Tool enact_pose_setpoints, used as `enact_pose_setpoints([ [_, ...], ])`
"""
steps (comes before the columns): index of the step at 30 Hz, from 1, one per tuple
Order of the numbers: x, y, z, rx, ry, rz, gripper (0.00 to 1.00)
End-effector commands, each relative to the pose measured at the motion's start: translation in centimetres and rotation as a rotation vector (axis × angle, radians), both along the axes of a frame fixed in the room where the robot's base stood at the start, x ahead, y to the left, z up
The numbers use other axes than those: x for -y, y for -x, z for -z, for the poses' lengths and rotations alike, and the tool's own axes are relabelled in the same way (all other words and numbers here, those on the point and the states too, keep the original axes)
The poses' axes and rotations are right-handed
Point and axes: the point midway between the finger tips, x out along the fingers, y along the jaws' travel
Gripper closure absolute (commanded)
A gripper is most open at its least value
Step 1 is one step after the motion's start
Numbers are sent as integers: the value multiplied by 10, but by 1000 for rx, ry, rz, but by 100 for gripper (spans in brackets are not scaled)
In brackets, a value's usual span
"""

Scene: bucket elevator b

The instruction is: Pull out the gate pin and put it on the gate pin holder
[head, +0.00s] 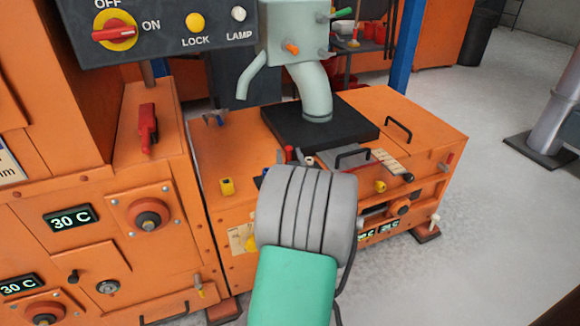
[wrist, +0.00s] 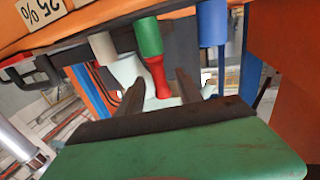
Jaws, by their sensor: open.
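My gripper (wrist: 160,78) is open in the wrist view, its two dark fingers apart. A red handle with a green upper part (wrist: 152,50) lies between or just beyond the fingertips; I cannot tell if it touches them. A pale cylinder (wrist: 103,48) is to its left and a blue one (wrist: 212,22) to its right. None is labelled, so I cannot tell which is the gate pin or its holder. In the head view my grey wrist hides the gripper, with a small red piece (head: 289,153) and a pale-tipped piece (head: 309,161) just beyond it.
The orange machine (head: 215,160) carries a dark plate (head: 350,125) with a pale pipe (head: 316,92). Black handles (head: 398,130) and a yellow knob (head: 227,186) stand on its top. A control panel (head: 155,35) overhangs at upper left.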

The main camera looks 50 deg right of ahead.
Motion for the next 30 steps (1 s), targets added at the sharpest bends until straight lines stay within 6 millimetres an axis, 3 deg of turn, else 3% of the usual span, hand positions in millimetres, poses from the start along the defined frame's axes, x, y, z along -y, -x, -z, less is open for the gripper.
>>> enact_pose_setpoints([
  [6, 24, -25, 2, -1, -1, -2, 58],
  [16, 30, -27, 0, -1, -1, 4, 59],
  [30, 30, -27, 0, 0, -1, 3, 97],
])
